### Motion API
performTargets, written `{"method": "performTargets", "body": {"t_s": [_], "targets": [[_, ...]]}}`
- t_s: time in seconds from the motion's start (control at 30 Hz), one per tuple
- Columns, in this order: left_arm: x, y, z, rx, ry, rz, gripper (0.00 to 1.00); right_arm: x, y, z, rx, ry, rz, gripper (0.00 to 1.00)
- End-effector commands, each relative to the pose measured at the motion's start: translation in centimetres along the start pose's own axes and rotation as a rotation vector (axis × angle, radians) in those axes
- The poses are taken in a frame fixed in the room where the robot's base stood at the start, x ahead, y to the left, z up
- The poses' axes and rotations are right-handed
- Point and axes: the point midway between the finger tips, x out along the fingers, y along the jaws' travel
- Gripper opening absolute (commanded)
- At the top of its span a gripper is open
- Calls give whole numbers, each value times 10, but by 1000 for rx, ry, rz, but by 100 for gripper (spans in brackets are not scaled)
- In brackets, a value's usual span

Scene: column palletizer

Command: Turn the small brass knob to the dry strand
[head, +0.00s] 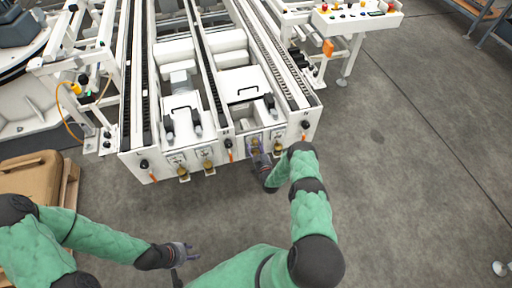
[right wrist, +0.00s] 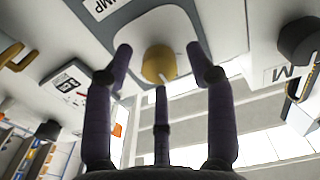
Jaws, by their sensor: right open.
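A small brass knob (right wrist: 158,62) with a pale pointer line sits on a grey plate in the right wrist view. The plate's label (right wrist: 101,6) is partly cut off and ends in "UMP". My right gripper (right wrist: 160,68) is open, its fingers spread around the knob; I cannot tell whether any finger touches it. In the head view my right gripper (head: 256,153) is at the machine's front panel and hides part of that plate. My left gripper (head: 190,252) is empty and its fingers look apart, low over the floor. No wording for "dry strand" is readable.
The white machine (head: 135,164) has other brass knobs (head: 208,165) and black knobs (head: 144,164) along its front. A black knob (right wrist: 299,38) is close right of my right gripper. A cardboard box (head: 30,180) stands at left.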

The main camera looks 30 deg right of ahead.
Motion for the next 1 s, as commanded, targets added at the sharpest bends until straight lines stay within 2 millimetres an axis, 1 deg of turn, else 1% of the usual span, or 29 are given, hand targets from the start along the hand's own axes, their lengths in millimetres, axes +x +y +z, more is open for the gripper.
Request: {"method": "performTargets", "body": {"t_s": [0.13, 0.37, 0.4, 0.47, 0.5, 0.57, 0.83, 1.0], "targets": [[2, -1, 0, 0, 0, 0, 40, 5, 0, 0, 1, -1, 0, 56], [2, 0, 0, 0, 0, 0, 40, 5, 0, 0, 1, -1, 0, 56], [2, 0, 0, 0, 0, 0, 40, 5, 0, 0, 1, -1, 0, 45], [2, -1, 0, 0, 0, 0, 40, 5, 0, 0, 1, -1, 0, 28], [2, -1, 0, 0, 0, 0, 40, 5, 0, 0, 1, -1, 0, 17], [2, -1, 0, 0, 0, 0, 40, 5, 0, 0, 1, -1, 0, 0], [2, -1, 0, 0, 0, 0, 40, 5, 0, -1, 8, 1, -1, 0], [2, -1, 0, 0, 0, 0, 40, 5, 0, -1, 51, 1, -1, 0]]}}
